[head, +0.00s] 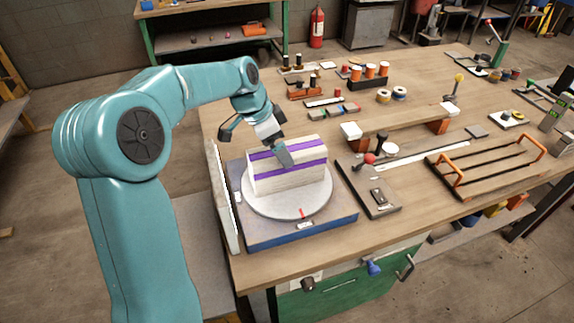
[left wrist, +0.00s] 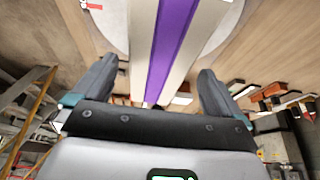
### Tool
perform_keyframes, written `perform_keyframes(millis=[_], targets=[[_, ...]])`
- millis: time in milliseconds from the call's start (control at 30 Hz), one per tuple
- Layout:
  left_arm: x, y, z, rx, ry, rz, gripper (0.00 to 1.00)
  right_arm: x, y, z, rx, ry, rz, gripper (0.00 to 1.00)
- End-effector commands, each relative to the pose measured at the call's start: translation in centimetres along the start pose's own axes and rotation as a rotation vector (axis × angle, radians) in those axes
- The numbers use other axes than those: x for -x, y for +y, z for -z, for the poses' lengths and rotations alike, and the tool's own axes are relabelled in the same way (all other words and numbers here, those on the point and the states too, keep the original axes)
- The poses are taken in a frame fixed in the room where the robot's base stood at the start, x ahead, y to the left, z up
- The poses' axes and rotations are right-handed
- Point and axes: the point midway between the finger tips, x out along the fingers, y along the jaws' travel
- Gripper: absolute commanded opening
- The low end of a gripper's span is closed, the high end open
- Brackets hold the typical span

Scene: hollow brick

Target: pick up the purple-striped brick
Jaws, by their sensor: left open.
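The purple-striped brick (head: 287,176) is a white block with purple stripes, lying on a round pale turntable (head: 262,207) over a blue base. My left gripper (head: 270,150) is over the brick's top, with one grey finger showing against the near side of the top; the other finger is mostly hidden. In the left wrist view my left gripper (left wrist: 157,70) is open, its fingers apart on either side of the brick (left wrist: 158,45), whose purple stripe runs between them. I cannot tell whether either finger touches the brick. My right gripper is not in view.
A pale upright panel (head: 223,195) stands at the left of the turntable. A dark plate with a red knob (head: 370,158) is close on the right. A wooden bridge (head: 400,122), spools (head: 370,70) and an orange-handled rack (head: 488,165) spread beyond.

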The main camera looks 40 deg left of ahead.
Motion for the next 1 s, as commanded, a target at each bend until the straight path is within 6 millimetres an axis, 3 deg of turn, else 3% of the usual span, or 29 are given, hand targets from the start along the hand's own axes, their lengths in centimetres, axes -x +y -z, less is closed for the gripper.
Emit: perform_keyframes(millis=[400,667,700,900,967,1000], targets=[[-5.2,0.0,0.0,0.0,-0.002,-0.002,1.0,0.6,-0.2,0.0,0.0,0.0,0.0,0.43],[-5.7,-0.1,0.0,0.0,0.0,0.0,1.0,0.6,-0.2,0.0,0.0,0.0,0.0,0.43],[-5.7,-0.1,0.0,0.0,0.0,0.0,0.97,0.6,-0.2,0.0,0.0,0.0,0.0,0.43],[-5.7,-0.1,0.0,0.0,0.0,-0.001,0.32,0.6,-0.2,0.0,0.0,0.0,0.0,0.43],[-5.7,-0.1,0.0,0.0,0.0,-0.001,0.12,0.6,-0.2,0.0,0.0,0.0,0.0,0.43],[-5.5,-0.2,0.1,0.0,0.003,0.003,0.08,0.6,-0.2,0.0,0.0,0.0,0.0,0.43]])
